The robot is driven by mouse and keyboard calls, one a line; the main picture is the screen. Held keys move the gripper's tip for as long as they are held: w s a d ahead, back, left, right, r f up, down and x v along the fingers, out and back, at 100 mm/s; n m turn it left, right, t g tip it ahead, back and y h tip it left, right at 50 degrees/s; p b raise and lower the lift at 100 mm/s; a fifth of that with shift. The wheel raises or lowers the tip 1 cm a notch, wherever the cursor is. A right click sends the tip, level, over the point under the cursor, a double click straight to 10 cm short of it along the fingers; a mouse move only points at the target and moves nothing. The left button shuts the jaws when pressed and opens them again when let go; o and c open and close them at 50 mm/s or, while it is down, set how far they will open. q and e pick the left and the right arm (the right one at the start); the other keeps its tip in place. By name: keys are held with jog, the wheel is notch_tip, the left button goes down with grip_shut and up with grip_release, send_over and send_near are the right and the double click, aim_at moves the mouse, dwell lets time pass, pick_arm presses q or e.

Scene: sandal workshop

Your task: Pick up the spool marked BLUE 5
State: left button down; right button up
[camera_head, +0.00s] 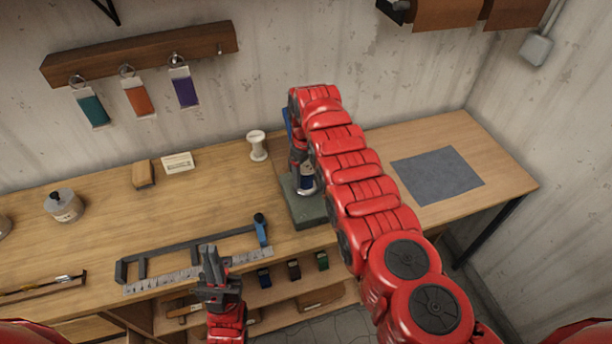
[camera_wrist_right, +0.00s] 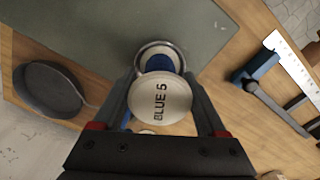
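The spool marked BLUE 5 (camera_wrist_right: 160,98) has a pale round end with dark lettering, facing the camera in the right wrist view. Blue thread (camera_wrist_right: 160,63) shows behind that end. In the head view the spool (camera_head: 306,183) is partly hidden by my right arm, at the green block (camera_head: 304,211). My right gripper (camera_wrist_right: 162,78) has one finger on each side of the spool. Whether the fingers press on it is unclear. My left gripper (camera_head: 210,259) is at the table's front edge, apart from the spool, pointing up in the picture; its finger gap is not clear.
A white spool (camera_head: 257,146) stands behind and left of the green block. A dark frame with a blue handle (camera_head: 262,230) and a metal ruler (camera_head: 160,284) lie near the front edge. A grey mat (camera_head: 437,175) lies at the right. Small coloured items (camera_head: 293,269) sit below the tabletop.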

jog(key=c, duration=0.9)
jog(key=shift+r, duration=0.1)
